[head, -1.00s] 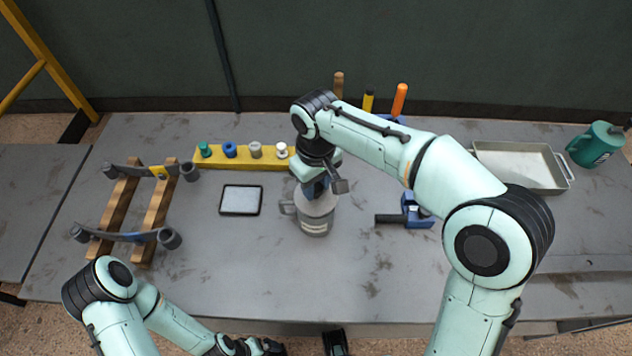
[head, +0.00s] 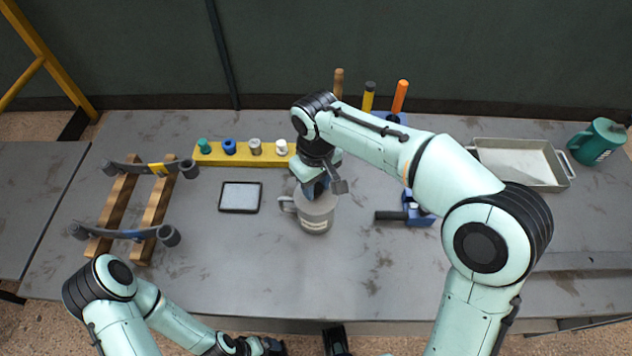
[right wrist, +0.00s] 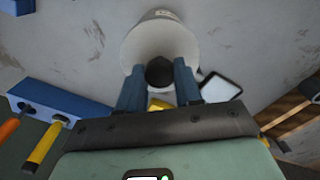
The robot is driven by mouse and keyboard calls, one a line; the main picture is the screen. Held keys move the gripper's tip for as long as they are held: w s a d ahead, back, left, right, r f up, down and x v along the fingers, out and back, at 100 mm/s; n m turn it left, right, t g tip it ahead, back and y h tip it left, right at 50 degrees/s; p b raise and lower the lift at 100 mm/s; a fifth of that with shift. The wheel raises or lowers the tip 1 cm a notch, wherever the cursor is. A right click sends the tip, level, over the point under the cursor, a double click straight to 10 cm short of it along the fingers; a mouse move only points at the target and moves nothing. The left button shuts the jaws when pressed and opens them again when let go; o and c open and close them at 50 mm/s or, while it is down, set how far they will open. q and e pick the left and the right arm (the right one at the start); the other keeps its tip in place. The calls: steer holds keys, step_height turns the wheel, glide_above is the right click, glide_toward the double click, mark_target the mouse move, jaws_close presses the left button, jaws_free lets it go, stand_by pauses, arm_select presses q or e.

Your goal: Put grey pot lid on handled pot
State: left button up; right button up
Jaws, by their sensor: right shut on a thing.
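The handled pot (head: 315,226) is a grey mug-like vessel with a pale label on its front and a handle on its left. It stands upright on the middle of the table. My right gripper (head: 315,188) is directly over its top. In the right wrist view my right gripper (right wrist: 159,88) has its blue fingers on both sides of a dark round knob (right wrist: 160,72). The grey pot lid (right wrist: 160,42) seems to lie under the knob, at the pot's top. The gripper hides much of it, so I cannot tell how fully it is seated. My left gripper (head: 272,346) is low at the front edge, partly cut off.
A black-framed tablet (head: 240,197) lies left of the pot.

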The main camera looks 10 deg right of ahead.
mark_target(316, 187)
steer(key=shift+f, duration=0.3)
steer(key=o, duration=1.8)
steer(key=shift+r, duration=0.1)
steer(key=shift+r+p, duration=1.75)
steer(key=shift+r, duration=0.55)
steer(key=shift+r+p, duration=1.15)
steer(key=shift+r, duration=0.55)
arm_select(q)
steer(key=w+r, duration=0.3)
steer(key=r, duration=0.3)
steer(key=shift+w+r, duration=0.2)
steer(key=shift+r, duration=0.1)
arm_select(e)
steer(key=shift+f, duration=0.1)
